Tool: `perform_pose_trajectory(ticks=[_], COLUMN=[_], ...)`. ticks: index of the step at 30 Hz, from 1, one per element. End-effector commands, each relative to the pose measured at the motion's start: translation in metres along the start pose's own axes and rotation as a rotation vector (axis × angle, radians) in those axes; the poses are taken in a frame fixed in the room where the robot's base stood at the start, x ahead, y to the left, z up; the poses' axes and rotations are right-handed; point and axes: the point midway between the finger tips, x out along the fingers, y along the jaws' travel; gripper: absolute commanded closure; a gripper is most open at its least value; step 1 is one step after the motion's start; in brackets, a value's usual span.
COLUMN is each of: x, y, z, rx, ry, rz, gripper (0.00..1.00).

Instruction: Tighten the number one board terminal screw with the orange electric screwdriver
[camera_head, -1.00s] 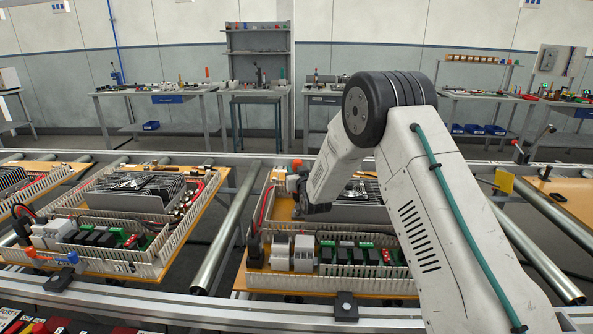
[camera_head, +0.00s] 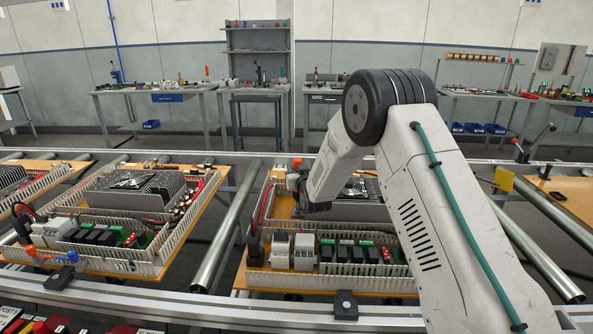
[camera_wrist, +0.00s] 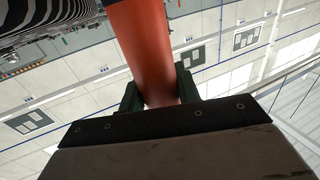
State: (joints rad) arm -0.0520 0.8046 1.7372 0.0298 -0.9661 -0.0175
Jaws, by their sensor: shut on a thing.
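My gripper (camera_wrist: 158,92) is shut on an orange-red cylinder, the body of the orange electric screwdriver (camera_wrist: 140,45), in the wrist view. Its dark green fingers lie on both sides of it. In the head view, my gripper (camera_head: 296,184) is over the left part of the near middle board (camera_head: 300,283), with a small orange end (camera_head: 297,163) showing above it. The screwdriver's tip is hidden. The board has a front row of grey blocks (camera_head: 304,253) and green terminal parts (camera_head: 327,247). The number one terminal screw is too small to make out.
Slotted wiring duct (camera_head: 290,278) edges the board. A second board (camera_head: 165,268) stands to the left, with an orange-and-blue item (camera_head: 48,255) at its front corner. A bare roller (camera_head: 226,245) lies between the boards. Benches stand at the back wall.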

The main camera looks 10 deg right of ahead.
Motion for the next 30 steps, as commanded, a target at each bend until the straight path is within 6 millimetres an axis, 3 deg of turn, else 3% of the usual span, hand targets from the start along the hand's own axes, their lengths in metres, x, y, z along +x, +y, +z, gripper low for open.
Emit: perform_pose_trajectory(ticks=[18,30], x=[0.000,0.000], y=[0.000,0.000], z=[-0.052,-0.059], rx=[0.000,0.000], ry=[0.007,0.007], rz=[0.000,0.000], gripper=[1.00,1.00])
